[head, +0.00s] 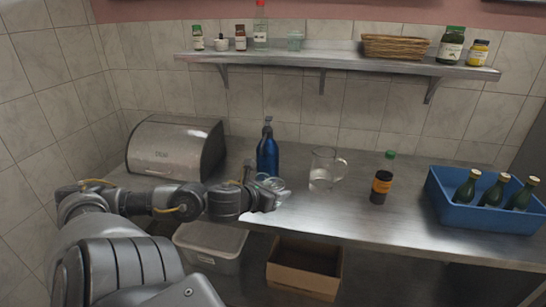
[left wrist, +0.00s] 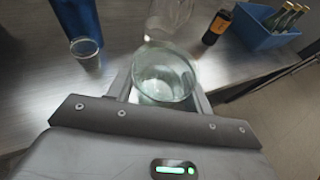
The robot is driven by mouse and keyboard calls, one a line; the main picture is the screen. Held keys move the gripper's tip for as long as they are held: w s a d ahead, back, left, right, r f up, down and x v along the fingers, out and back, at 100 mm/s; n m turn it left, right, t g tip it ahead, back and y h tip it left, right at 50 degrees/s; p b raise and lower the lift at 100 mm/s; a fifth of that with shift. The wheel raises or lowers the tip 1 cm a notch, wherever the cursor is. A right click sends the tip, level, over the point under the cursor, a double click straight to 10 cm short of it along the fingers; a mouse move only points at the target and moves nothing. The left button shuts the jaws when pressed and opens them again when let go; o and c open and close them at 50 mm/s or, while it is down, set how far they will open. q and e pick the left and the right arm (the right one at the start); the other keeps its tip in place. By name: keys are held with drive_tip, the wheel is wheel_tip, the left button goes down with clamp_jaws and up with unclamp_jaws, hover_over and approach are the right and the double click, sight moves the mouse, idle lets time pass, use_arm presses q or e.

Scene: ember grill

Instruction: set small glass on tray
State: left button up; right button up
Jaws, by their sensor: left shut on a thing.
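My left gripper (head: 265,198) reaches over the steel counter from the left. It is shut on a clear small glass (left wrist: 165,75), which sits between the two fingers with its open rim facing the wrist camera. The held glass also shows in the head view (head: 275,184), partly behind the gripper. I cannot tell whether its base touches the counter. A second clear glass (left wrist: 86,54) stands beside the blue bottle (head: 267,152). A blue tray-like crate (head: 483,227) at the right end of the counter holds several dark bottles. My right gripper is not in view.
A glass pitcher (head: 321,171) stands just right of the held glass, then a dark bottle with an orange label (head: 381,187). A steel bread bin (head: 177,146) is at the left. A plastic tub (head: 211,246) and cardboard box (head: 304,268) are below the counter's front edge.

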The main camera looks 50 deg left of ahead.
use_arm(q)
drive_tip(key=shift+f, duration=0.1)
drive_tip(key=shift+s+d+f, duration=0.1)
drive_tip(key=shift+d+f, duration=0.05)
drive_tip(key=shift+f, duration=0.05)
drive_tip(key=d+f+m+h, duration=0.2)
drive_tip(key=d+h, duration=0.1)
drive_tip(key=d, duration=0.5)
drive_tip(key=s+d+f+m+g+h, duration=0.1)
drive_tip(key=d+f+m+h, duration=0.2)
drive_tip(key=d, duration=0.5)
drive_tip(key=s+d+f+m+h, duration=0.1)
drive_tip(key=d+f+m+h, duration=0.1)
drive_tip(key=d, duration=0.7)
drive_tip(key=shift+f+m+g+h, duration=0.3)
drive_tip(key=shift+f+m+h, duration=0.1)
drive_tip(key=shift+h, duration=0.1)
